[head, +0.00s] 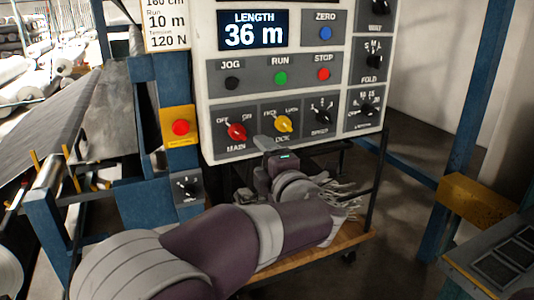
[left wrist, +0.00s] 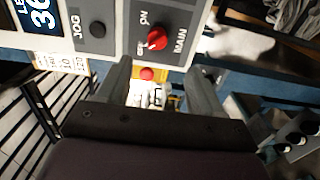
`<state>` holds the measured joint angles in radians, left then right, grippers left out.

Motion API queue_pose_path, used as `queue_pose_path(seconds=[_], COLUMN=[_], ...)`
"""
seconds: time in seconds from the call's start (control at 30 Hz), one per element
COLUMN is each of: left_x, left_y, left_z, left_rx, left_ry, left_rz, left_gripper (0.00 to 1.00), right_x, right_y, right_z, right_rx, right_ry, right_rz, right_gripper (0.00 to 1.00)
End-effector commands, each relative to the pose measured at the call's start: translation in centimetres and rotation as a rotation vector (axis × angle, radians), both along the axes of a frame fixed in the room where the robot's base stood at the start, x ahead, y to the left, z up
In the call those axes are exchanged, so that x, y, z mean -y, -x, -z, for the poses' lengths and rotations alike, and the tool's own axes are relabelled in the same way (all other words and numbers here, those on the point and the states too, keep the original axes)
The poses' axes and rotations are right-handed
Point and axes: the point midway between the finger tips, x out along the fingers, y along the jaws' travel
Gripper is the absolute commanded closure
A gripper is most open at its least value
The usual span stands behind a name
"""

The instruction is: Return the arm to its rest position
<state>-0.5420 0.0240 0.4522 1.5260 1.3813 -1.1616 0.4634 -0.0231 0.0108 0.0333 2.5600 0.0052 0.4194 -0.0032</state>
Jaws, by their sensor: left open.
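My left arm (head: 240,240) reaches in from the lower left of the head view. Its gripper (head: 268,148) is just below the control panel (head: 208,100), in front of the lower knobs' row. In the left wrist view the two fingers of my left gripper (left wrist: 158,80) stand apart with nothing held between them. The red MAIN knob (head: 237,131) is above and left of the gripper in the head view; it also shows beyond the fingertips in the left wrist view (left wrist: 157,38). My right gripper is in neither view.
The panel's display (head: 253,30) reads LENGTH 36 m. A yellow box with a red button (head: 180,127) is on the blue post at left. A wooden-topped cart (head: 350,240) stands under the arm. Blue frame posts (head: 475,90) stand at right; open floor (head: 410,140) lies between.

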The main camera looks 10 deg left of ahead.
Motion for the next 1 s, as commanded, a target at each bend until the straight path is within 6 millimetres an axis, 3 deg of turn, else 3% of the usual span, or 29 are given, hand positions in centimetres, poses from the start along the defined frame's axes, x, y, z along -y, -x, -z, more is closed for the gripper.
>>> queue_pose_path(seconds=[0.07,0.13,0.17,0.2,0.27,0.3,0.4,0.5,0.6,0.7,0.77,0.83,1.0], left_x=[2.1,6.1,8.1,10.0,10.7,10.1,7.1,3.3,-0.4,-4.2,-7.0,-7.3,-7.2], left_y=[-1.2,-2.0,-1.8,-0.9,1.8,4.1,10.0,15.4,20.2,24.4,25.6,25.2,25.2], left_z=[0.7,3.2,4.9,8.3,13.7,17.0,23.2,26.9,29.1,30.3,30.3,26.0,20.8], left_rx=[-0.054,-0.169,-0.239,-0.361,-0.556,-0.678,-0.945,-1.156,-1.334,-1.485,-1.531,-1.530,-1.528], left_ry=[-0.058,-0.219,-0.317,-0.471,-0.675,-0.780,-0.947,-1.030,-1.061,-1.047,-0.977,-0.962,-0.963], left_rz=[0.123,0.360,0.489,0.673,0.914,1.043,1.285,1.449,1.569,1.634,1.580,1.562,1.563], left_gripper=[0.33,0.33,0.33,0.33,0.33,0.33,0.33,0.33,0.33,0.33,0.33,0.33,0.33], right_x=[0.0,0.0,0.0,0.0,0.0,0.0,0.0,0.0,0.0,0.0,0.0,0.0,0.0], right_y=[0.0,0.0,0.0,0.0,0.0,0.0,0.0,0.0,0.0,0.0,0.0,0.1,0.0], right_z=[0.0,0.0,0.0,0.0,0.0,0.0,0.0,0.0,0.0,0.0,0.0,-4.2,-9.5], right_rx=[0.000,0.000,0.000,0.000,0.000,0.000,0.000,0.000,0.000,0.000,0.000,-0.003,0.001], right_ry=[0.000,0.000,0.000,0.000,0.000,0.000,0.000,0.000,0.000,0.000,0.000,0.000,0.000], right_rz=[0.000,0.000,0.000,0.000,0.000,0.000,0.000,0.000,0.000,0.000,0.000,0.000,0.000], right_gripper=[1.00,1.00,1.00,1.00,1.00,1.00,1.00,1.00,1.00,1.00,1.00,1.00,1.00])
